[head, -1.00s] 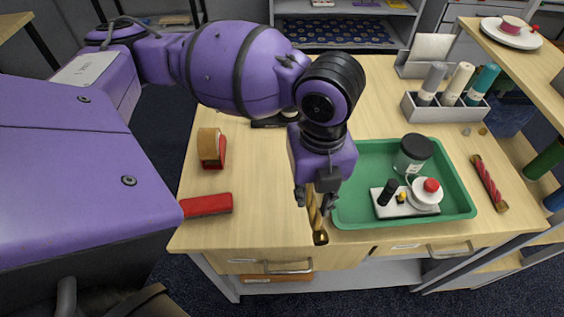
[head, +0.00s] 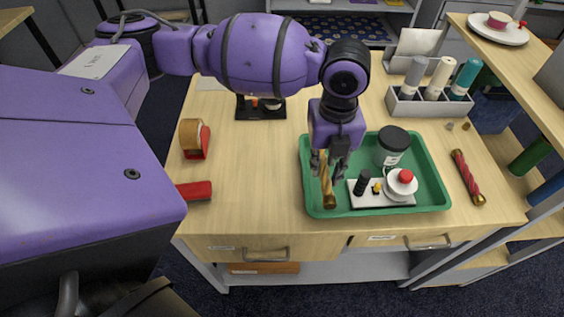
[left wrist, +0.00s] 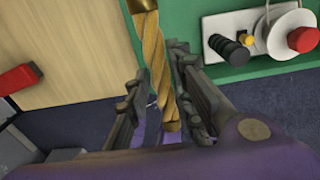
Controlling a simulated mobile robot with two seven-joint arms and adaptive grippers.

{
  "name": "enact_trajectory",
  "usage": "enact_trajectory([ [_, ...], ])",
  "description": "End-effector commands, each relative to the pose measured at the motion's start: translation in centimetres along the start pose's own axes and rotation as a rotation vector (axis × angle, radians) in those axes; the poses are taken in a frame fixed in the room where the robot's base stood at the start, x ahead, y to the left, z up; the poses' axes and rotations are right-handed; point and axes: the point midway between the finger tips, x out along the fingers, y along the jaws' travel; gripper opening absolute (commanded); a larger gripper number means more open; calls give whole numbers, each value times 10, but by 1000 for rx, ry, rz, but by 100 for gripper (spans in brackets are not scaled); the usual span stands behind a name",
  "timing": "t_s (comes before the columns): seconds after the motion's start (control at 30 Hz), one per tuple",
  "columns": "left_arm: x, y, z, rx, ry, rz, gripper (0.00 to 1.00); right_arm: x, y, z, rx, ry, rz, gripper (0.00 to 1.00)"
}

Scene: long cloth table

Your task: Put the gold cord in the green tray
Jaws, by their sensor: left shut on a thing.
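The gold cord (head: 326,181) is a short twisted rod with dark gold end caps, held roughly upright. My left gripper (head: 325,161) is shut around its upper part. In the left wrist view the cord (left wrist: 154,55) stands between the two fingers (left wrist: 162,98). The green tray (head: 433,172) lies on the table, and the cord's lower end appears over its left front part. I cannot tell whether the cord touches the tray floor. My right gripper is not in view.
In the tray are a dark-lidded jar (head: 391,147) and a white block with a red-knobbed round part (head: 402,184). A red twisted cord (head: 468,178) lies right of the tray. A rack of bottles (head: 430,104) stands behind.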

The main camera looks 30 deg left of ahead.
Motion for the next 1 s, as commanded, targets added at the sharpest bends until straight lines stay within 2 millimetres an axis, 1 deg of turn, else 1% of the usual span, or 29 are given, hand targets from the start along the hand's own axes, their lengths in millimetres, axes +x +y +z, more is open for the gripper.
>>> enact_trajectory([
  [0.03, 6, -9, 10, -1, 0, 0, 0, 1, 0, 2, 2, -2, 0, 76],
  [0.07, 9, -14, 16, -3, -1, 0, 0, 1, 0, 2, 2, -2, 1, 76],
  [0.1, 19, -18, 20, -1, 3, 1, 0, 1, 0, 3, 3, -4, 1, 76],
  [0.2, 38, -27, 33, 0, 2, 1, 0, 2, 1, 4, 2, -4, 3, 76],
  [0.33, 53, -36, 44, 0, 0, 0, 0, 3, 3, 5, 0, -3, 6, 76],
  [0.57, 66, -42, 53, 1, -1, -1, 0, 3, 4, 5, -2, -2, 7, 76],
  [0.73, 90, -42, 53, 0, 0, 0, 0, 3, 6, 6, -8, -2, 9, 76],
  [0.8, 96, -42, 53, 1, 0, 0, 0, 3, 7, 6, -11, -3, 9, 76],
  [1.0, 96, -42, 53, 1, -2, -2, 0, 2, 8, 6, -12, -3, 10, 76],
])
